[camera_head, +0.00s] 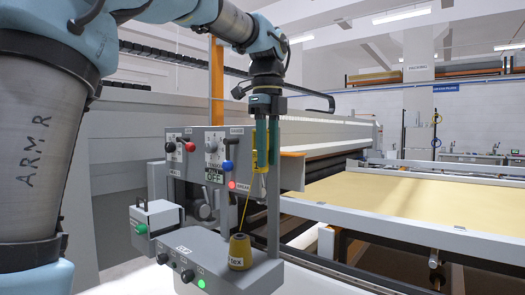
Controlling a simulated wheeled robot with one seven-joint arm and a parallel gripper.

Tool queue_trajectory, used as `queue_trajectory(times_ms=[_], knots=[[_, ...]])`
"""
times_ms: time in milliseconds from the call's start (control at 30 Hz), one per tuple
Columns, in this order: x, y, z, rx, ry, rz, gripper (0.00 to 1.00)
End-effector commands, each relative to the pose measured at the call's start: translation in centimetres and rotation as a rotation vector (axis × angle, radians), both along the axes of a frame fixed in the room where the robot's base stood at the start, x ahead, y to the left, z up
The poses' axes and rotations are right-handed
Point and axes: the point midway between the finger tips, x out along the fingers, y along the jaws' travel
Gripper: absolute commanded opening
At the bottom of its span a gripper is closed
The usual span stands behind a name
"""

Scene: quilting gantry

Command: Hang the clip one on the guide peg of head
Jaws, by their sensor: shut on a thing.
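My gripper (267,165) is in front of the right side of the grey head (200,145). Its dark green fingers point down and are shut on a yellow clip (257,160). A thin yellow thread runs down from near the clip to a yellow cone (239,250) on the ledge of the head. The head's panel carries knobs, a red lever, an OFF label and a lit red lamp (231,185). I cannot make out the guide peg clearly; the fingers cover part of that side. I cannot tell whether the clip touches the head.
A lower grey box (180,258) with buttons and a lit green lamp projects in front. A small box with a green knob (141,229) stands left of it. A long quilting frame with yellow cloth (440,205) extends right. An orange post (216,85) rises behind the head.

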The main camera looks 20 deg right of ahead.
Motion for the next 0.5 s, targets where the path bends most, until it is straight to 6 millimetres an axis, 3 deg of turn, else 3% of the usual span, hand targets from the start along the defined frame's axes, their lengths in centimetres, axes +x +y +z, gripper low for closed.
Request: queue_trajectory(times_ms=[500], knots=[[1.1, -2.1, -0.8, -0.001, 0.000, -0.001, 0.00]])
